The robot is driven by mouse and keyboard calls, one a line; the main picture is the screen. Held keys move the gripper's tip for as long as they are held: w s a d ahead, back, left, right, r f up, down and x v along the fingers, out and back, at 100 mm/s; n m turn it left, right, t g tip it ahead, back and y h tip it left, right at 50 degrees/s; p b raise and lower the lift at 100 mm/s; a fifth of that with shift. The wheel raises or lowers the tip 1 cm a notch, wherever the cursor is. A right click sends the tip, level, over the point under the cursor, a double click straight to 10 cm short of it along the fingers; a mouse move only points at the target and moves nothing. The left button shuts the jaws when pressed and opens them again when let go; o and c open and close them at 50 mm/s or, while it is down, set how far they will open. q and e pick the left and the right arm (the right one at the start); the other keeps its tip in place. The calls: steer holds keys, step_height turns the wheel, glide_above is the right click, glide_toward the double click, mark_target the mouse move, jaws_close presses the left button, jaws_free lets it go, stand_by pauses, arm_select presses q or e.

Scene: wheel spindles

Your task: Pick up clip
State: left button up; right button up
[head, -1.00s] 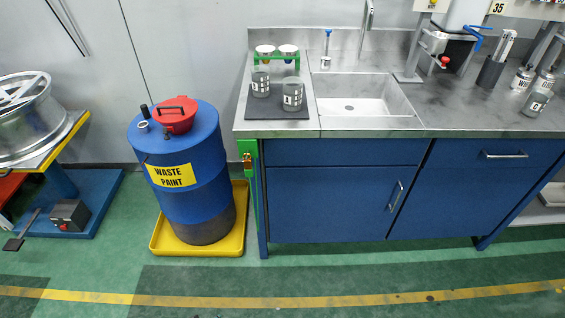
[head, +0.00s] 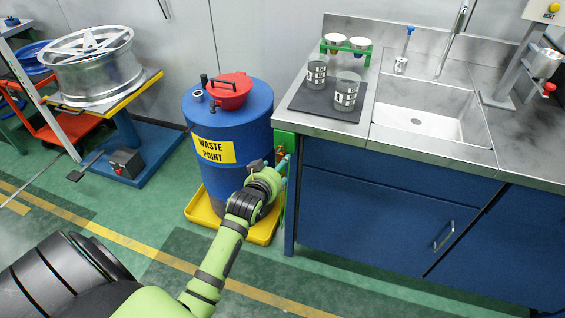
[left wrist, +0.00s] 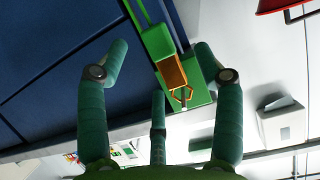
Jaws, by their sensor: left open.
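The clip (left wrist: 173,73) is a small orange-brown piece with a metal loop at its end. In the left wrist view it sits on a green bracket (left wrist: 202,72) at the blue cabinet's edge. My left gripper (left wrist: 161,55) is open, with its two side fingers spread on either side of the clip and a third finger below. No finger clearly touches the clip. My right gripper is not in view.
A blue waste paint drum (head: 238,123) stands in a yellow tray (head: 262,238) close beside the hand. The bench top (head: 340,127) with labelled cups (head: 347,91) is above it. A wheel (head: 95,65) stands at the left. The front floor is largely clear.

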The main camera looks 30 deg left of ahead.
arm_select(q)
steer(key=shift+x, duration=1.5)
steer(key=shift+d, duration=0.15)
steer(key=c, duration=1.3)
steer(key=shift+o, duration=0.2)
